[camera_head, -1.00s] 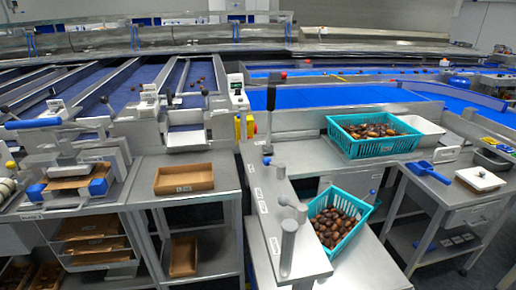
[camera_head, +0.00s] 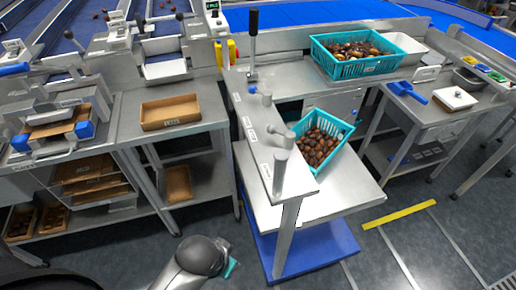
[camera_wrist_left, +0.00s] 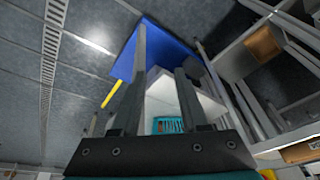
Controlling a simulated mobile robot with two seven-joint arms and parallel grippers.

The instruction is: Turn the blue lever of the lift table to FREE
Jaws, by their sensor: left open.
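The lift table stands at centre in the head view, with a pale metal top (camera_head: 350,185) and a blue base (camera_head: 318,247). A teal crate (camera_head: 342,128) of dates sits tilted on its top. I cannot make out the blue lever or a FREE mark now. My left gripper (camera_wrist_left: 160,58) is open and empty in the left wrist view, with the blue base (camera_wrist_left: 165,42) and the pale top (camera_wrist_left: 205,103) beyond its fingers. In the head view my left arm shows at the bottom, left of the base and apart from it. My right gripper is out of view.
A metal rail with grey posts (camera_head: 282,165) runs along the lift table's left side. A black-handled lever (camera_head: 253,35) stands behind it. Another teal crate (camera_head: 322,62) is on the back bench. Left is a bench with a brown tray (camera_head: 170,112). Floor at front right is clear, with a yellow strip (camera_head: 400,214).

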